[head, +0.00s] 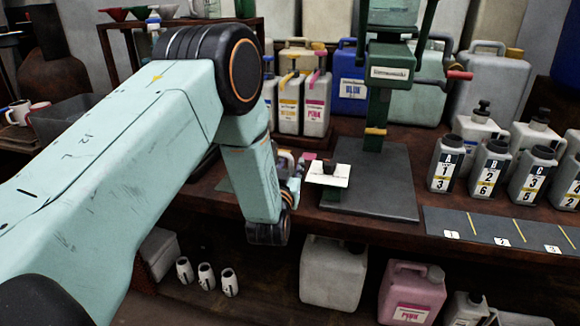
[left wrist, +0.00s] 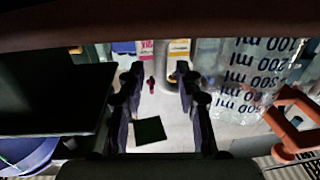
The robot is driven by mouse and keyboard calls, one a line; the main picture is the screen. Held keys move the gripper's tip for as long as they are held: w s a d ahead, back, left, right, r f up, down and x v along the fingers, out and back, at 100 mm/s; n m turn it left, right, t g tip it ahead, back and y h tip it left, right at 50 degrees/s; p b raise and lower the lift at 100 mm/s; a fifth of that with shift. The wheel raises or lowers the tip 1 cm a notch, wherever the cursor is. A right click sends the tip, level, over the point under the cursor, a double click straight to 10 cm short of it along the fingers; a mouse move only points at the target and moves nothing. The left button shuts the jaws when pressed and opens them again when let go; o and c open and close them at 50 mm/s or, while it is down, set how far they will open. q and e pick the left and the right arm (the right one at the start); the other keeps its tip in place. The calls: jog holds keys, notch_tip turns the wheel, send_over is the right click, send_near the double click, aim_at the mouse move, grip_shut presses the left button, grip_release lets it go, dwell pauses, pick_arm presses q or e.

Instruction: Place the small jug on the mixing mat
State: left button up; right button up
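The mixing mat appears to be the dark square slab (head: 392,198) under the green stirrer stand in the head view; nothing stands on its bare front. A clear jug (left wrist: 238,80) with a millilitre scale and an orange-red handle, likely the small jug, is at the right of the left wrist view, where it looks upside down. In the head view my arm seems to hide it. My left gripper (head: 293,170) is left of the mat. In the left wrist view its fingers (left wrist: 160,105) stand apart with nothing clearly between them; the jug lies outside them. My right gripper is out of view.
The green stand (head: 378,105) rises from the slab. A white plate (head: 328,174) sits at the slab's left edge. Yellow- and pink-labelled jugs (head: 316,108) and a blue canister (head: 350,88) stand behind. Lettered bottles (head: 446,163) and a numbered strip (head: 490,229) are right.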

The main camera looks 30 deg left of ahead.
pick_arm(q)
jog(key=shift+s+d+r, duration=0.1)
jog(key=shift+r, duration=0.05)
jog(key=p+v, duration=0.3)
jog(key=v, duration=0.9)
jog(key=s+d+f+m+g+h, duration=0.1)
jog(key=s+d+f+g+h, duration=0.1)
jog(key=s+f+g, duration=0.5)
jog(key=s+d+f+m+g+h, duration=0.1)
jog(key=s+d+f+g+h, duration=0.15)
jog(key=s+f, duration=0.75)
jog(key=s+d+f+g, duration=0.1)
jog(key=s+g, duration=0.3)
jog(key=s, duration=0.4)
jog(key=s+d+f+m+g+h, duration=0.1)
jog(key=s+f+g, duration=0.3)
jog(key=s, duration=0.5)
jog(key=shift+f, duration=0.3)
